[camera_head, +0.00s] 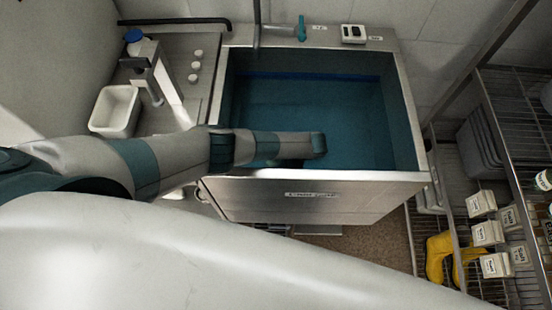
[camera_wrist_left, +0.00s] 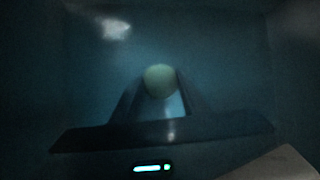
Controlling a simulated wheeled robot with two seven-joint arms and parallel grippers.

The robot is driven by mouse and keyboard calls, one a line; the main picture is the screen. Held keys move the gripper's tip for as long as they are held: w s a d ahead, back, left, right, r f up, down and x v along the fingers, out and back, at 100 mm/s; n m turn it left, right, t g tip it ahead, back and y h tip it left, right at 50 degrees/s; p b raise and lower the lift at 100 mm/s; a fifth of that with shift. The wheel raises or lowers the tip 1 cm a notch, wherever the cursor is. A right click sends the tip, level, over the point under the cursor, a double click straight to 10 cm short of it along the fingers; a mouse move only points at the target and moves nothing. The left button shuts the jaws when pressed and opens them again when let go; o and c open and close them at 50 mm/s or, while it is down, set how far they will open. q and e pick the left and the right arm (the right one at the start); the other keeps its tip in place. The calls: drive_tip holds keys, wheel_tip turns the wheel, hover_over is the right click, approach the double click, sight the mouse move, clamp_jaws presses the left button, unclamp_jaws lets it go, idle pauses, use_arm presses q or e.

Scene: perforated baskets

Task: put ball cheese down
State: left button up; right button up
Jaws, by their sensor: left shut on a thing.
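The ball cheese (camera_wrist_left: 160,78) is a pale round ball between the two fingertips of my left gripper (camera_wrist_left: 161,90) in the left wrist view. The gripper is shut on it. In the head view my left arm reaches in from the left over the front wall of a large steel vat (camera_head: 318,196), and its end (camera_head: 318,145) is over the blue interior. The fingers and the cheese are hidden from the head camera. The wrist view is dark, and I cannot tell whether the cheese touches anything below. My right gripper is not in view.
A steel counter with a white basin (camera_head: 115,111) and a small stand (camera_head: 152,70) is left of the vat. A teal-handled tap (camera_head: 301,29) is on the back rim. Wire shelves at right hold labelled white containers (camera_head: 488,233) and yellow boots (camera_head: 438,257).

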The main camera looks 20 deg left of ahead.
use_arm(q)
drive_tip(key=o, duration=1.1)
drive_tip(key=shift+d+r, duration=0.3)
drive_tip(key=shift+r, duration=0.1)
drive_tip(key=b+v, duration=0.1)
drive_tip(key=v, duration=1)
drive_tip(key=shift+r+b, duration=0.1)
drive_tip(key=shift+b, duration=0.3)
